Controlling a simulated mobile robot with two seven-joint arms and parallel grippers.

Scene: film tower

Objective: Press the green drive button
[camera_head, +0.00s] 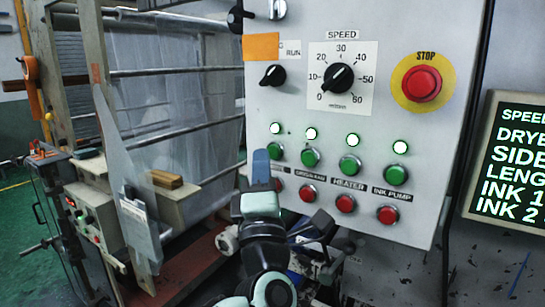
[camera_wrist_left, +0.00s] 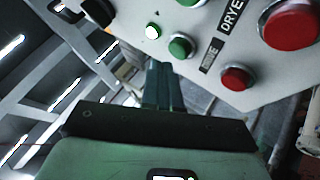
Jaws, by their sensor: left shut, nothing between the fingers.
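The green drive button (camera_head: 276,151) is the leftmost in a row of several green buttons on the grey control panel (camera_head: 290,105), under a lit lamp (camera_head: 275,128). In the left wrist view the green drive button (camera_wrist_left: 181,46) sits between a lit lamp and a red button (camera_wrist_left: 235,78), beside the DRIVE label. My left gripper (camera_head: 261,165) is shut and empty, its fingertips just left of and slightly below the button in the head view. Its fingers (camera_wrist_left: 163,88) point toward the panel; I cannot tell whether they touch it. My gripper hides part of the leftmost label.
Other green buttons, such as the nearest one (camera_head: 310,157), and a row of red buttons (camera_head: 345,204) lie close by. A red STOP button (camera_head: 422,83) and speed knob (camera_head: 339,77) are higher up. A lit display (camera_head: 510,165) is at the right, film rollers (camera_head: 170,70) at the left.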

